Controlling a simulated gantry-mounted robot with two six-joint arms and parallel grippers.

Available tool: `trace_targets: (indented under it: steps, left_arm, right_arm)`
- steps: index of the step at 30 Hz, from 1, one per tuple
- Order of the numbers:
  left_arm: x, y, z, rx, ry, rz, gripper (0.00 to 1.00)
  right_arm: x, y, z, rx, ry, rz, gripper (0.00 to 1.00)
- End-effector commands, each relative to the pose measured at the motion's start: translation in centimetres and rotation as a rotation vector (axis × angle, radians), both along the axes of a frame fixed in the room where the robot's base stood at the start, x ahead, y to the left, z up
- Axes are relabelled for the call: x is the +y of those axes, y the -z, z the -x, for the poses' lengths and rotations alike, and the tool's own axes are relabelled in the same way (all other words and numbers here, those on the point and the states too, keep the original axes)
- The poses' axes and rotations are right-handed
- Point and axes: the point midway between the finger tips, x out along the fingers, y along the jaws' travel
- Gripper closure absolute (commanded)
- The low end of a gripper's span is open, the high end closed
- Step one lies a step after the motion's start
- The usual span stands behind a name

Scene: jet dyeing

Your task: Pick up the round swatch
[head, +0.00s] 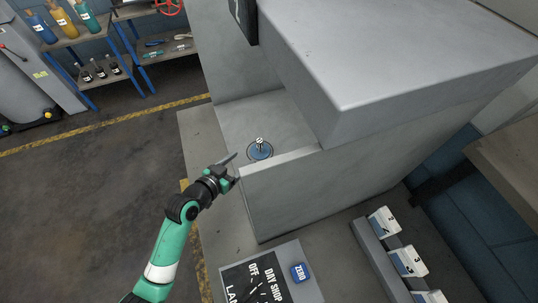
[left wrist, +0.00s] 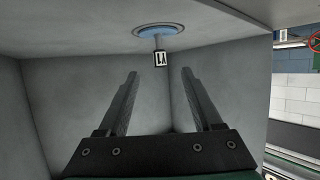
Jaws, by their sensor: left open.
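The round swatch (head: 260,151) appears as a blue disc lying flat in a round recess on the grey machine's ledge. A short post with a black-and-white marked head (head: 259,141) stands up from its middle. In the left wrist view the blue disc (left wrist: 157,31) is at the top, and the marked post (left wrist: 160,59) points down toward the jaws. My left gripper (head: 235,165) is just left of the swatch in the head view, apart from it. In the left wrist view its two fingers (left wrist: 160,74) are spread and empty, with the post beyond their tips. My right gripper is not seen.
A tall grey block (head: 400,75) overhangs the ledge on the right, and a low wall edge (head: 285,158) runs in front. A black panel (head: 255,284) with a blue ZERO button (head: 300,272) and a row of numbered white blocks (head: 408,261) are nearer.

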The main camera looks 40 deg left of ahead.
Motion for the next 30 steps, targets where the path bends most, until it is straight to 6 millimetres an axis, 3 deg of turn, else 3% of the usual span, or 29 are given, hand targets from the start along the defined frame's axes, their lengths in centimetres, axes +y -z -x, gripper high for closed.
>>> trace_targets:
  steps: [4,12,19,25,30]
  left_arm:
    - [0.1,0.3,-1.3,-0.001,0.003,-0.001,0.33]
    - [0.7,2.1,-5.6,-0.002,0.004,-0.001,0.33]
    - [0.8,2.3,-6.5,-0.002,0.003,-0.001,0.33]
    - [1.5,3.5,-9.6,-0.003,0.003,-0.001,0.33]
    - [1.6,3.9,-10.9,-0.002,0.003,-0.001,0.33]
  right_arm:
    - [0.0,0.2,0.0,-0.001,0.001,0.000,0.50]
    - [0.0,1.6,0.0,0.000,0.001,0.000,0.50]
    - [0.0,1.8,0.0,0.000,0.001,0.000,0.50]
    - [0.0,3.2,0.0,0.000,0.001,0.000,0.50]
    - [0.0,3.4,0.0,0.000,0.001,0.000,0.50]
